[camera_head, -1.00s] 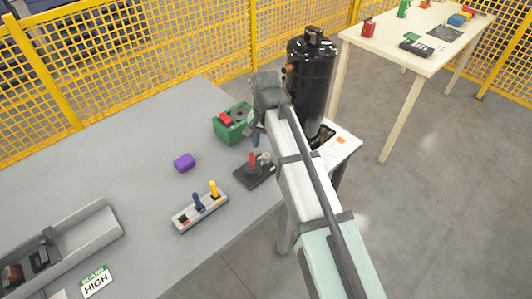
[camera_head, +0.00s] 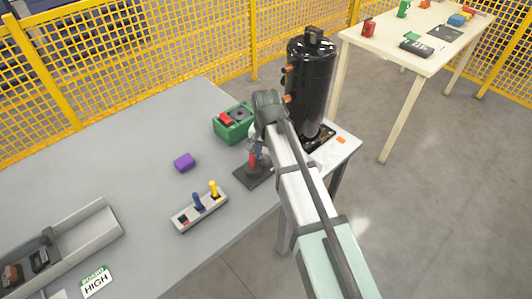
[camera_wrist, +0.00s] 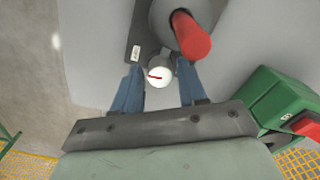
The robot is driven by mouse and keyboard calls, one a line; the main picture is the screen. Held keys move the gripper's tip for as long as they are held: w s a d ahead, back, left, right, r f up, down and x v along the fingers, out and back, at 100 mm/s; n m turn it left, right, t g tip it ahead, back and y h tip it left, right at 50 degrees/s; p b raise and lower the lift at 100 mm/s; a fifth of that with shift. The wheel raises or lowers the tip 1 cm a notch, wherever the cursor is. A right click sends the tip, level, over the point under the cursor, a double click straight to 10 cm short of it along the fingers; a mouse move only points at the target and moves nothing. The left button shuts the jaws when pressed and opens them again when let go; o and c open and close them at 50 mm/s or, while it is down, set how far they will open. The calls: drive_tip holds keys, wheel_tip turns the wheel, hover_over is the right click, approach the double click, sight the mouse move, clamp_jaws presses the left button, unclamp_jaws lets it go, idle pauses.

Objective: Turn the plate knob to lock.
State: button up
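The plate knob (camera_wrist: 161,77) is a small white round dial with a red mark, seen in the wrist view at the end of a dark plate (camera_wrist: 137,32) with a small white label. A red upright handle (camera_wrist: 192,36) rises from the same plate. In the head view the dark plate (camera_head: 246,178) and its red handle (camera_head: 252,161) are at the table's right edge; the knob is not distinguishable there. My gripper (camera_wrist: 159,70) is open, its blue fingers on either side of the knob in the wrist view. I cannot tell whether they touch it.
A green box (camera_head: 231,124) with a red part stands close to my gripper. A black compressor tank (camera_head: 311,85) stands behind my arm.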

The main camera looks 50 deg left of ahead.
sight(266, 155)
clamp_jaws()
drive_tip(key=shift+m, duration=0.7)
drive_tip(key=shift+o, duration=1.5)
unclamp_jaws()
wheel_tip(266, 155, up, 14)
drive_tip(key=shift+f, duration=0.1)
